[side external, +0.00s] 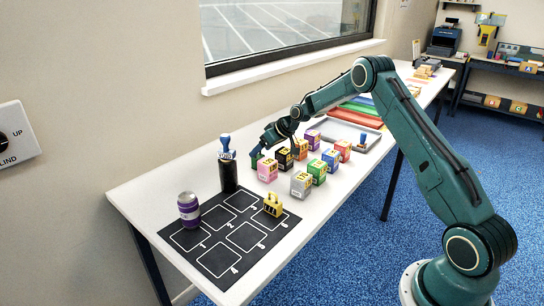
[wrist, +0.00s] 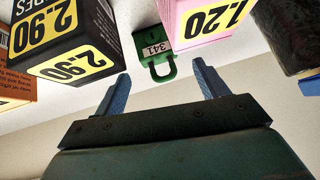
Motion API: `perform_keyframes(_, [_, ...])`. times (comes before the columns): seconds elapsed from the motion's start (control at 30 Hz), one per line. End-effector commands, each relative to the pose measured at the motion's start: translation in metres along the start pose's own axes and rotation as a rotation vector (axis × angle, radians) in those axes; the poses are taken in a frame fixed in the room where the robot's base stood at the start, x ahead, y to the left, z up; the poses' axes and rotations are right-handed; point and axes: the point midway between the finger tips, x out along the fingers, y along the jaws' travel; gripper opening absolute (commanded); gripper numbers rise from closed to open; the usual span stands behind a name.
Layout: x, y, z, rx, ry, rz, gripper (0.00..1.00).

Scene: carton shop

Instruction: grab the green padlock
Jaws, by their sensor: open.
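The green padlock (wrist: 154,48) shows in the wrist view, with a white label reading 341 and its shackle pointing toward my gripper. It lies between a black carton marked 2.90 (wrist: 80,35) and a pink carton marked 1.20 (wrist: 200,20). My gripper (wrist: 161,70) is open, one blue finger to each side of the shackle end, with nothing held. In the side external view my gripper (side external: 256,158) is low at the far side of the cartons, beside the pink carton (side external: 267,170). I cannot make out the green padlock there.
Several coloured cartons crowd the table, including a grey one (side external: 301,184) and a green one (side external: 317,171). A purple can (side external: 188,209) and a black cylinder (side external: 228,176) stand at the left.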

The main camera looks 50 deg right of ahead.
Motion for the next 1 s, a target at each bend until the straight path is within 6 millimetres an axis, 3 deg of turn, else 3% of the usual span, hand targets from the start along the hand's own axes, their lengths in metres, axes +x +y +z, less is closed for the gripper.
perform_keyframes(0.53, [0.047, -0.001, 0.002, -0.001, -0.001, -0.001, 0.73])
perform_keyframes(1.0, [0.05, -0.001, 0.002, -0.001, 0.0, 0.0, 0.73])
